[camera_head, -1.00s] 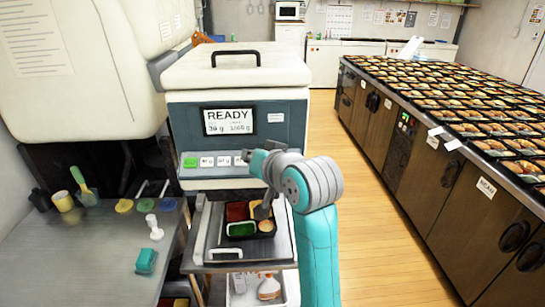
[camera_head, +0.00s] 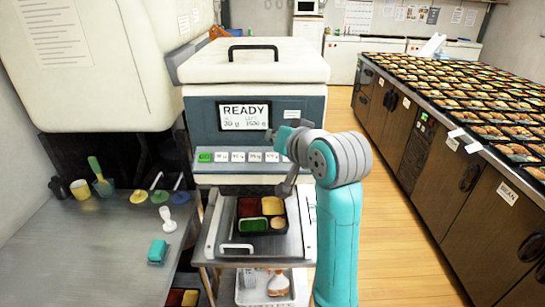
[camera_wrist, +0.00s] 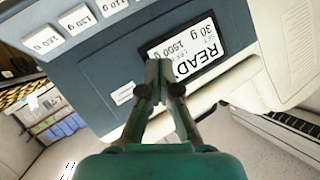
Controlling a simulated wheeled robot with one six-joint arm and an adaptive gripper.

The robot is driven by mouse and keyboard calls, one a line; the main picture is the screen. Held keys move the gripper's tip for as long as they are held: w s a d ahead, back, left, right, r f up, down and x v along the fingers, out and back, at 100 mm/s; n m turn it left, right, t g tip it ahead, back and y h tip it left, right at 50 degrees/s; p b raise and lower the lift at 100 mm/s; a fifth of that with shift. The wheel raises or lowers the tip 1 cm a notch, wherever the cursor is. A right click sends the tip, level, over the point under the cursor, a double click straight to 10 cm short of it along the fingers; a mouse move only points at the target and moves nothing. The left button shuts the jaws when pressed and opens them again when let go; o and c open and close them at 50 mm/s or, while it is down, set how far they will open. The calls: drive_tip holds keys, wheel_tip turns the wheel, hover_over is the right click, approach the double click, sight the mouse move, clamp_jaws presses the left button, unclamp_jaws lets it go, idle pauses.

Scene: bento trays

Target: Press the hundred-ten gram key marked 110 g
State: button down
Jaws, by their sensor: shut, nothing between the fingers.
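The 110 g key (camera_wrist: 112,5) is a white square at the top edge of the wrist view, partly cut off, in a row with the 120 g key (camera_wrist: 78,18) and the 150 g key (camera_wrist: 42,39). The key row (camera_head: 238,157) also shows in the head view on the machine's front, below the READY display (camera_head: 245,116), its labels too small to read surely. My gripper (camera_wrist: 160,64) is shut and empty; in the wrist view its tips overlap the edge of the display.
A bento tray (camera_head: 240,222) with several foods lies on the shelf below the keys. A metal side table (camera_head: 90,250) at left holds a teal block (camera_head: 157,252) and a white stamp-like tool (camera_head: 168,220). A long counter (camera_head: 440,165) of bentos stands right; the floor between is clear.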

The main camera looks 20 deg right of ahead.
drive_tip(key=shift+w+d+f, duration=0.15)
drive_tip(key=shift+w+f, duration=0.4)
drive_tip(key=shift+f, duration=0.5)
drive_tip(key=shift+w+d+f, duration=0.2)
drive_tip(key=shift+w+f, duration=0.4)
drive_tip(key=shift+f, duration=0.4)
drive_tip(key=shift+w+d+f, duration=0.15)
drive_tip(key=shift+w+f, duration=0.4)
drive_tip(key=shift+f, duration=0.5)
drive_tip(key=shift+f, duration=0.1)
drive_tip(key=shift+w+d+f, duration=0.1)
drive_tip(key=shift+w+f, duration=0.1)
drive_tip(key=shift+f, duration=0.05)
drive_tip(key=shift+w+f, duration=0.2)
drive_tip(key=shift+f, duration=0.15)
drive_tip(key=shift+r, duration=0.1)
drive_tip(key=shift+s+r, duration=0.4)
drive_tip(key=shift+r, duration=0.2)
drive_tip(key=shift+r, duration=0.1)
drive_tip(key=shift+s+a+r, duration=0.15)
drive_tip(key=shift+s+r, duration=0.25)
drive_tip(key=shift+r, duration=0.3)
drive_tip(key=shift+s+a+r, duration=0.15)
drive_tip(key=shift+s+r, duration=0.25)
drive_tip(key=shift+r, duration=0.3)
drive_tip(key=shift+s+a+r, duration=0.15)
drive_tip(key=shift+s+r, duration=0.25)
drive_tip(key=shift+r, duration=0.3)
